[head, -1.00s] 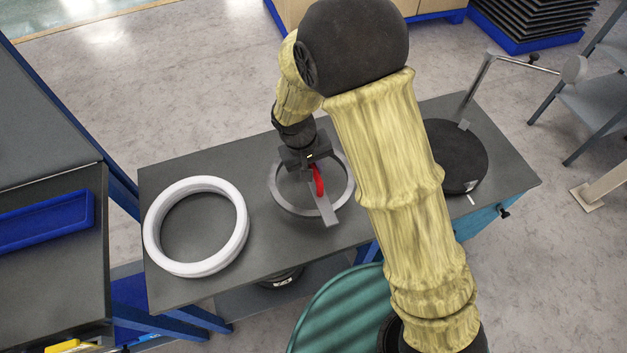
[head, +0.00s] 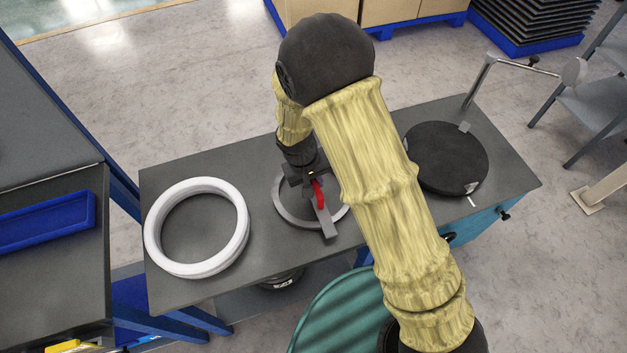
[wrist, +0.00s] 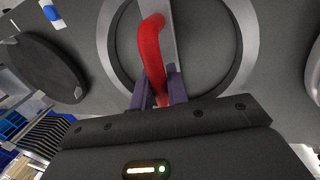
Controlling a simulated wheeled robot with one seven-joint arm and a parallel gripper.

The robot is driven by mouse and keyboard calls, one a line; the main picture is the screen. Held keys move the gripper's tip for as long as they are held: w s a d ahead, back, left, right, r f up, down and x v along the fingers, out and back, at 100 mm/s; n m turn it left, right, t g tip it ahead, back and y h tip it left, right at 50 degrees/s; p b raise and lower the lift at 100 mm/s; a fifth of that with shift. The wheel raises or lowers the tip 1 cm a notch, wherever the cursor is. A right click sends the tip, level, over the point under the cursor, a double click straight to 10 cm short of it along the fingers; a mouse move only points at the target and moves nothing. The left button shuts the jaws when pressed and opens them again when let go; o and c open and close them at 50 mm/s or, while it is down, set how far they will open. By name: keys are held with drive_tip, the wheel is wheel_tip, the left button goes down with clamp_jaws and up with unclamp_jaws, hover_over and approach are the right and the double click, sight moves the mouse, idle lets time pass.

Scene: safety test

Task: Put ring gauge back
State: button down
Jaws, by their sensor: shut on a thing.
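The ring gauge is a grey metal ring (head: 281,209) with a flat grey bar (head: 328,228) and a red handle (head: 318,193). My gripper (head: 309,178) is above it, shut on the red handle. The wrist view shows my gripper (wrist: 160,88) with the red handle (wrist: 150,48) between its fingers, and the ring (wrist: 246,42) beyond. The ring is over the middle of the grey bench; I cannot tell whether it touches the top. My arm and gripper hide the ring's far side in the head view.
A white ring (head: 158,248) lies on the bench (head: 180,166) at the left. A round black disc (head: 445,155) with small light tabs lies at the right. A jointed metal arm (head: 485,75) stands at the back right corner. A teal drum (head: 335,315) is in front.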

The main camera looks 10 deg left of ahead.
drive_tip(key=shift+a+f, duration=0.1)
drive_tip(key=c, duration=1.4)
unclamp_jaws()
drive_tip(key=shift+s, duration=0.1)
drive_tip(key=shift+o, duration=0.2)
drive_tip(key=v, duration=1.2)
